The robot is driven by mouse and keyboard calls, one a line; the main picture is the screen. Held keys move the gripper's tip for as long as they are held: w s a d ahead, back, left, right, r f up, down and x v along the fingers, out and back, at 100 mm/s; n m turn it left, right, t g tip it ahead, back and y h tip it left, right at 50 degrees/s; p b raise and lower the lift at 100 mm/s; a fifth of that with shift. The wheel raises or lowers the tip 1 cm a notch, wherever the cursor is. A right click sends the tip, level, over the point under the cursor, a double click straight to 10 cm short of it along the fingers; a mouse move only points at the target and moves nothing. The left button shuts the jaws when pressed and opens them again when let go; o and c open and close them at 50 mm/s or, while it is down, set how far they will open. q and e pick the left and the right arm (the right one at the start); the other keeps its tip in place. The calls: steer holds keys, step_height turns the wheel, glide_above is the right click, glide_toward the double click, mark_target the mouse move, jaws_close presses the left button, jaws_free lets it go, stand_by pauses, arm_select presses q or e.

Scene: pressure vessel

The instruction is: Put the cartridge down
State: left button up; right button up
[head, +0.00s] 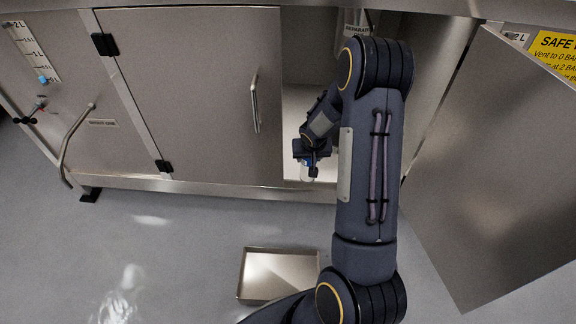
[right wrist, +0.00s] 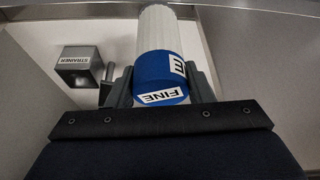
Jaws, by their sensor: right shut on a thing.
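The cartridge (right wrist: 160,78) has a white ribbed body and a blue end cap with white labels, one reading FINE. In the right wrist view my right gripper (right wrist: 160,92) is shut on its blue cap, one finger on each side. In the head view my right gripper (head: 309,165) is inside the open cabinet bay, near its front edge. Only a small blue and white part of the cartridge (head: 307,172) shows below it there. My left gripper is not in view.
A dark block labelled STRAINER (right wrist: 80,66) is at the left in the wrist view. An empty metal tray (head: 279,274) lies on the floor. A closed cabinet door (head: 200,90) is left of the bay, and an open door (head: 500,170) stands at the right.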

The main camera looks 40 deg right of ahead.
steer(key=w+d+f+b, duration=0.2)
steer(key=w+d+f, duration=0.1)
steer(key=w+f, duration=0.3)
steer(key=w+d+f+b, duration=0.2)
steer(key=w+f+b, duration=0.1)
steer(key=w+f, duration=0.3)
steer(key=shift+w+d+f, duration=0.2)
steer(key=shift+d+f, duration=0.2)
steer(key=shift+f+b, duration=0.1)
steer(key=shift+b, duration=0.2)
steer(key=o, duration=0.9)
steer(key=shift+f, duration=0.15)
steer(key=o, duration=0.5)
steer(key=shift+c, duration=0.2)
